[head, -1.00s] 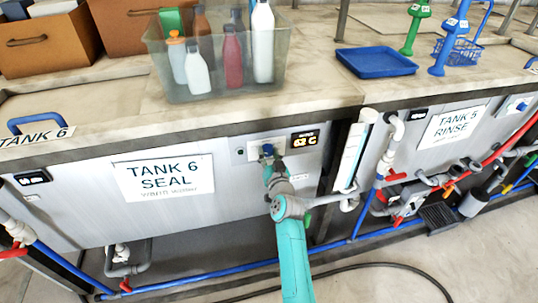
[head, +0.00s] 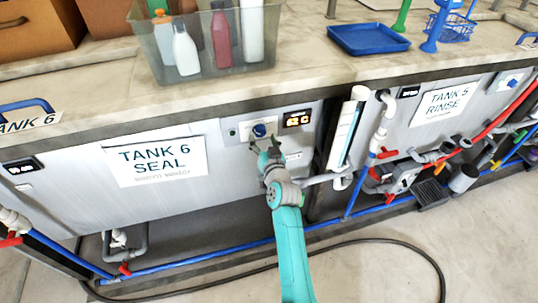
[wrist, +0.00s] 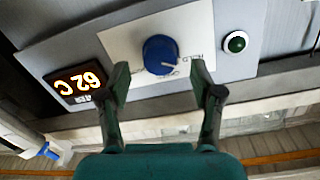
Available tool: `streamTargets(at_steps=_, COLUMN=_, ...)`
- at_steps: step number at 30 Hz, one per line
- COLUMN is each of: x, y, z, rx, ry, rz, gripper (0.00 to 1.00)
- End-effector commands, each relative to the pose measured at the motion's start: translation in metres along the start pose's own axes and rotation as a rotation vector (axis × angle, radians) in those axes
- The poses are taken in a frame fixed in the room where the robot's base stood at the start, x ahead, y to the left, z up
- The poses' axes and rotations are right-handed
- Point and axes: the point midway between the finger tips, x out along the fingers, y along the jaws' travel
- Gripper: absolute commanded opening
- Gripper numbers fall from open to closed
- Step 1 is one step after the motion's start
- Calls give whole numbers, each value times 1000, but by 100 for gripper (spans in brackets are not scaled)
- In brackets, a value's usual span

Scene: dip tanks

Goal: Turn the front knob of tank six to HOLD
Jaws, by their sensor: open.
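The blue front knob (head: 260,130) of tank six sits on a pale plate on the tank's grey front, right of the "TANK 6 SEAL" sign (head: 155,160). In the wrist view the knob (wrist: 160,55) is seen close up and upside down. A white mark on it points toward the lower right of that picture. Small lettering, including HOLD (wrist: 195,58), lies around it; I cannot tell exactly which word the mark meets. My gripper (head: 267,147) is open and empty, just below and in front of the knob. Its fingers (wrist: 160,78) stand apart, clear of the knob.
A lit display (head: 298,119) is right of the knob, and a green button (wrist: 236,42) is on its other side. A white vertical pipe (head: 350,125) stands to the right. A clear bin (head: 165,68) of bottles is on the counter above. A hose (head: 400,245) lies on the floor.

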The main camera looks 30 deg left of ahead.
Motion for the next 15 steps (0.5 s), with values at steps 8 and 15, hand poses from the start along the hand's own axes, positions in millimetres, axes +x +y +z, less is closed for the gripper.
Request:
streamTargets(at_steps=8, x=-52, y=0, z=2, rx=-1, ry=-1, rz=1, gripper=66)
streamTargets(at_steps=15, x=-84, y=0, z=1, rx=1, ry=-1, rz=0, gripper=66)
